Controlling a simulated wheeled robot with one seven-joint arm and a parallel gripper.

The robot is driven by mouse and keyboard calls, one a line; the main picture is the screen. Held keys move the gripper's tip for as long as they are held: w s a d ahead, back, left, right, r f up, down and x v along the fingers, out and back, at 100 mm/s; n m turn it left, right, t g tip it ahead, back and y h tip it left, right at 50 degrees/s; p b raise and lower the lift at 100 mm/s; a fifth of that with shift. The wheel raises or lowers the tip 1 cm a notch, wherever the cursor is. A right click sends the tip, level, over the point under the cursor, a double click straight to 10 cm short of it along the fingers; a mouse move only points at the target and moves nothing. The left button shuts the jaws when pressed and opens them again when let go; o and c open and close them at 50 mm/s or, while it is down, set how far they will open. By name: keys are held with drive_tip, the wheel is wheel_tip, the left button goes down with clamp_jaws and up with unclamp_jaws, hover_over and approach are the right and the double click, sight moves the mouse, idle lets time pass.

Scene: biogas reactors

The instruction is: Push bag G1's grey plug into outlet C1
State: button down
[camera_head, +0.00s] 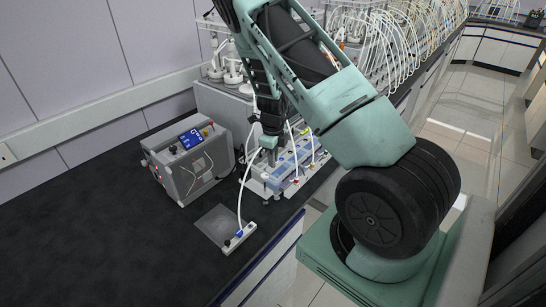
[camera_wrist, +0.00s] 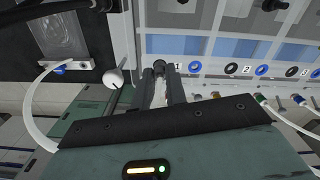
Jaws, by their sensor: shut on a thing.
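My gripper (camera_wrist: 160,75) is shut on the grey plug (camera_wrist: 159,90), which shows only as a thin grey piece between the fingers. The fingertips are at the front of a pale panel, left of the label 1. A dark round part sits between the tips; outlet C1 is probably there, but I cannot tell whether the plug is inside it. In the head view, my gripper (camera_head: 269,146) is at the near left end of the blue and white unit (camera_head: 262,186). The clear bag (camera_head: 213,226) lies flat on the black bench, and a white tube (camera_head: 241,190) rises from its end bar (camera_head: 236,243).
Blue ring (camera_wrist: 195,66) and black ring (camera_wrist: 230,68) ports line the panel. A white ball (camera_wrist: 112,78) is left of my fingers. Other tubes (camera_wrist: 285,120) hang at right. The left bench is clear.

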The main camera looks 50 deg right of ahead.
drive_tip(key=c, duration=1.3)
unclamp_jaws()
drive_tip(key=shift+c, duration=0.2)
drive_tip(key=shift+r, duration=0.1)
wheel_tip(320, 180, up, 17)
drive_tip(key=b, duration=0.3)
drive_tip(key=shift+r, duration=0.15)
